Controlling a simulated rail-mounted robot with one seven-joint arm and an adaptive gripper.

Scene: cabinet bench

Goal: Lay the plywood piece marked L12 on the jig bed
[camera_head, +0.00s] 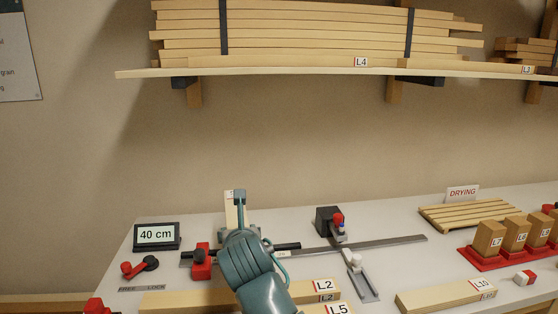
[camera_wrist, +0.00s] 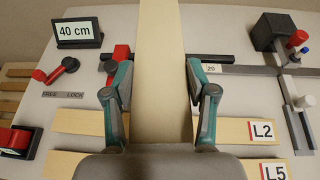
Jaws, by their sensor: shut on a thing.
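My gripper (camera_head: 239,197) is shut on a long pale plywood piece (camera_head: 230,215). In the wrist view the piece (camera_wrist: 160,30) runs between the two teal fingers (camera_wrist: 158,75) and past the top edge. A white tag shows at its far end in the head view, but I cannot read it, so I cannot confirm L12. The jig's metal rail (camera_head: 390,243), red clamp (camera_head: 201,262) and black block (camera_head: 327,219) are on the white bench around the gripper. My arm and the held piece hide part of the jig, and I cannot make out its bed clearly.
Boards L2 (camera_head: 200,300) and L5 (camera_wrist: 225,168) lie at the bench front, L10 (camera_head: 445,294) to the right. A 40 cm display (camera_head: 156,236) and a red-handled lever (camera_head: 133,268) stand left. Blocks in red holders and a drying rack (camera_head: 465,213) stand right. A loaded shelf (camera_head: 300,70) hangs above.

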